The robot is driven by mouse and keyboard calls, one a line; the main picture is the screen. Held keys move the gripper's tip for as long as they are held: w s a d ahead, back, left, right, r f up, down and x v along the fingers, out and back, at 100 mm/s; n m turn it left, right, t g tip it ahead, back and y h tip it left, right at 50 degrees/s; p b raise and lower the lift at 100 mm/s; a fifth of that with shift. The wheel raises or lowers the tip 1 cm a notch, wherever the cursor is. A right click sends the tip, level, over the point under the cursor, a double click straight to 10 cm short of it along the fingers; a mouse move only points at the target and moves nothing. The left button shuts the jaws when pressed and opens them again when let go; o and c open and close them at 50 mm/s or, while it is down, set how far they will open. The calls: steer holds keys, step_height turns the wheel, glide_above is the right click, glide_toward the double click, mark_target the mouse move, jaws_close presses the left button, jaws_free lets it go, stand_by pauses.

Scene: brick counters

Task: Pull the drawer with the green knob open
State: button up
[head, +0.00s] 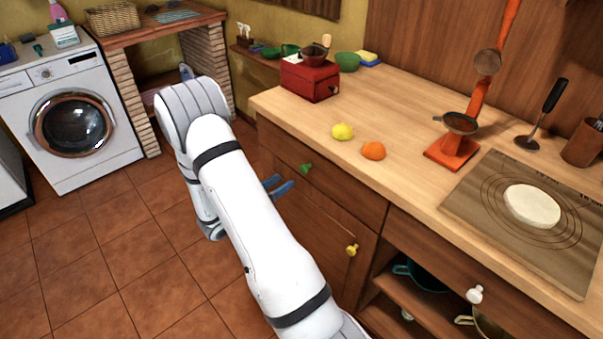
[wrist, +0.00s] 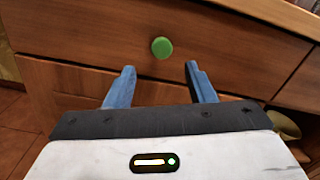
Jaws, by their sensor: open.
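The green knob (head: 306,168) sits on the front of a brown wooden drawer (head: 340,190) just under the countertop. The drawer looks shut. In the wrist view the round green knob (wrist: 161,47) is above and between my two blue fingertips, with the drawer front (wrist: 235,45) behind it. My gripper (head: 279,187) is open and empty, a little left of and below the knob in the head view. In the wrist view my gripper (wrist: 160,72) has its fingers spread wider than the knob, and they do not touch it.
A cupboard door with a yellow knob (head: 351,250) is below the drawer. A white knob (head: 474,295) is on another drawer to the right. A lemon (head: 342,132) and an orange (head: 373,151) lie on the countertop (head: 400,110). Tiled floor (head: 120,250) is free at left.

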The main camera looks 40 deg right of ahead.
mark_target(301, 170)
steer(key=d, duration=0.7)
steer(key=shift+w, duration=0.25)
steer(key=shift+c, duration=0.2)
